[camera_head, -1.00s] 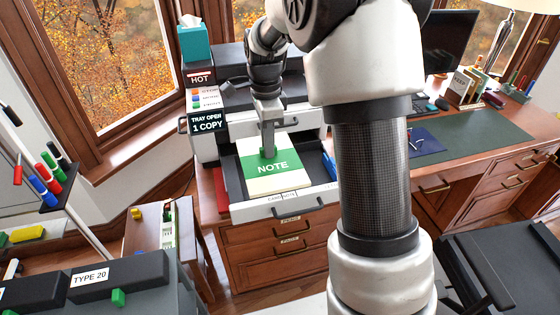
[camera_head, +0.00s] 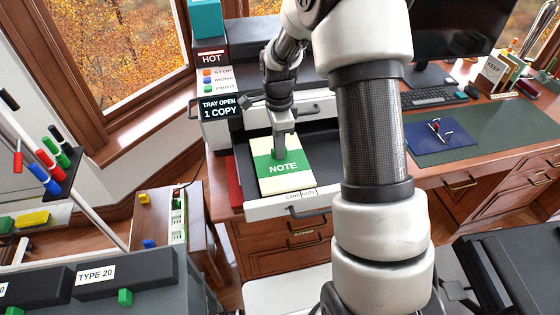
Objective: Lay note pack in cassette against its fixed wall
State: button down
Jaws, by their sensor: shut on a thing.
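The note pack (camera_head: 298,179) is a cream block with a green band reading NOTE. It lies flat in or just over the open cassette (camera_head: 318,201), a grey tray with a pale front pulled out of the printer. My gripper (camera_head: 279,153) reaches down from above and is shut on the pack's far left part. The pack sits toward the tray's left side, with dark bare tray floor to its right. I cannot tell whether it touches a tray wall or the floor. The fingertips are partly hidden against the pack.
The printer (camera_head: 219,110) stands behind, its display reading TRAY OPEN 1 COPY. A red item (camera_head: 234,183) is left of the cassette. A desk with a blue mat (camera_head: 442,140) is at right.

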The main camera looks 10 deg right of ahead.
aim_at(279, 161)
jog(key=shift+w+f, duration=0.1)
jog(key=shift+f, duration=3)
jog(key=c, duration=1.8)
grip_release()
jog(key=shift+o, duration=0.2)
